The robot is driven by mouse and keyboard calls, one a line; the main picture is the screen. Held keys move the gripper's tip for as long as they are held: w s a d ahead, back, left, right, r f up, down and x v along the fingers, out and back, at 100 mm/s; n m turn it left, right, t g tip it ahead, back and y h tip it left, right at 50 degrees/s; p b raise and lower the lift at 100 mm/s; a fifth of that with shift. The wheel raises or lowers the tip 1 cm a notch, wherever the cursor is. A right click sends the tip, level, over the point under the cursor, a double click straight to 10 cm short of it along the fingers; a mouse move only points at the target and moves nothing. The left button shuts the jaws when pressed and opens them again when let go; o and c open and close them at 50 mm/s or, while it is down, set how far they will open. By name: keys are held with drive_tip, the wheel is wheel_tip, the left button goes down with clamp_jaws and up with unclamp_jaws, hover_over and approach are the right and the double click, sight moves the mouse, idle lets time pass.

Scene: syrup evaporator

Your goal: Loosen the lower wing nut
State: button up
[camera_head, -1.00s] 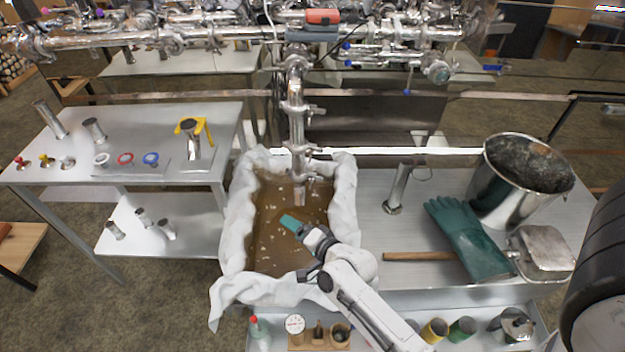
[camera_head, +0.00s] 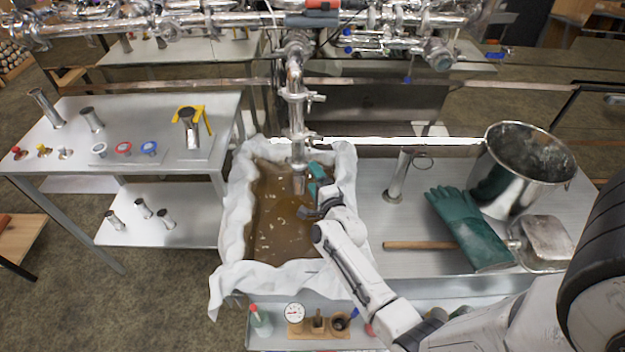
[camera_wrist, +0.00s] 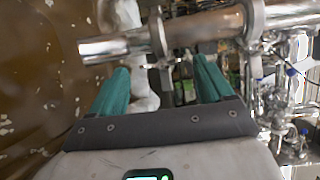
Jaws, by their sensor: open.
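A steel pipe (camera_head: 296,115) hangs down over the sap-filled pan and carries two clamps. The lower clamp's wing nut (camera_head: 314,137) sticks out on the right side of the pipe. My gripper (camera_head: 314,180) is over the pan, just right of the pipe's open lower end and below the lower clamp. In the wrist view the pipe (camera_wrist: 205,28) runs across the top, its open end at left. The lower clamp (camera_wrist: 158,38) shows just beyond the gap between my green fingertips (camera_wrist: 163,66). The jaws are apart with nothing held. The wing nut is hard to make out there.
The pan (camera_head: 272,225) is lined with white cloth (camera_head: 228,240). At right are a short steel tube (camera_head: 399,178), green gloves (camera_head: 467,228) and a steel bucket (camera_head: 495,180). More pipework crosses above.

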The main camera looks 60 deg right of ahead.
drive_tip(key=shift+b+x, duration=0.3)
drive_tip(key=shift+x, duration=0.65)
